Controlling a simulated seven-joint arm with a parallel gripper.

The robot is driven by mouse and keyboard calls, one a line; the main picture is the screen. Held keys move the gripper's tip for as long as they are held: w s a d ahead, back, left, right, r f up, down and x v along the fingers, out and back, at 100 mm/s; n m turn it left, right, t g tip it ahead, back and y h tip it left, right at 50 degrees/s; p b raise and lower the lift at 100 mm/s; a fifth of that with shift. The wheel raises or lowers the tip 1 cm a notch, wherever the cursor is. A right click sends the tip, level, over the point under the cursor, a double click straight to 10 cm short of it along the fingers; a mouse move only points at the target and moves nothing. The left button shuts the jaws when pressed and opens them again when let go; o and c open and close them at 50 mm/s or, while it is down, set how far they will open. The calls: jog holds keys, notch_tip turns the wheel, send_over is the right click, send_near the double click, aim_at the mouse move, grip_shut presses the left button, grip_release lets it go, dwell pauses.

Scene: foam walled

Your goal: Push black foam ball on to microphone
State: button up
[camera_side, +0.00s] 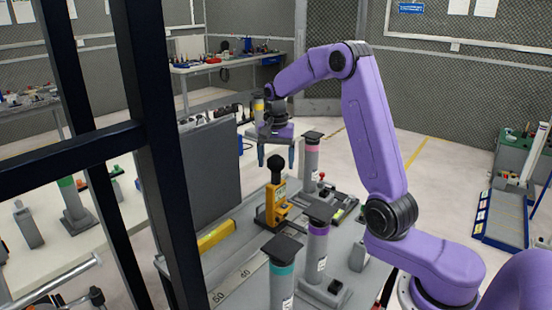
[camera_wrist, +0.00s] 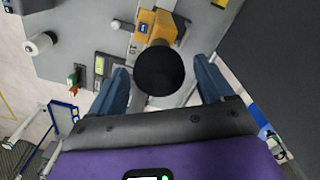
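The black foam ball (camera_side: 276,168) sits at the top of an upright yellow handheld meter (camera_side: 277,205) in the side view. The microphone itself is hidden under the ball, so I cannot tell how far down the ball sits. My purple gripper (camera_side: 277,160) is above the ball, pointing down, with its two blue-grey fingers apart. In the wrist view the ball (camera_wrist: 160,71) appears between the open fingers of my gripper (camera_wrist: 163,72), with a visible gap on each side. The yellow meter (camera_wrist: 158,30) shows partly behind the ball.
Grey cylinders with black caps stand around the meter: teal-banded (camera_side: 281,275), purple-banded (camera_side: 317,250) and pink-banded (camera_side: 311,160). A yellow level (camera_side: 216,235) lies on the grey table. A dark grey panel (camera_side: 198,170) rises at the table's left edge. A black frame post (camera_side: 155,150) crosses the side view.

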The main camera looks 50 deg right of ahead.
aim_at(274, 157)
notch_tip(274, 157, up, 18)
jog(key=shift+f, duration=0.25)
dwell(0.6)
jog(key=shift+a, duration=0.1)
dwell(0.4)
jog(key=s+a+f+n, duration=0.3)
jog(key=s+a+n, duration=0.25)
jog(key=a, duration=0.35)
jog(key=s+a+f+n, duration=0.3)
jog(key=s+a+n, duration=0.2)
jog(key=a+n, duration=0.25)
jog(key=s+f+n, duration=0.5)
jog(key=s, duration=0.6)
jog(key=s+a+f+n, duration=0.1)
jog(key=s+f+n, duration=0.5)
jog(key=s, duration=0.6)
jog(key=shift+s+n, duration=0.15)
jog(key=shift+n, duration=0.15)
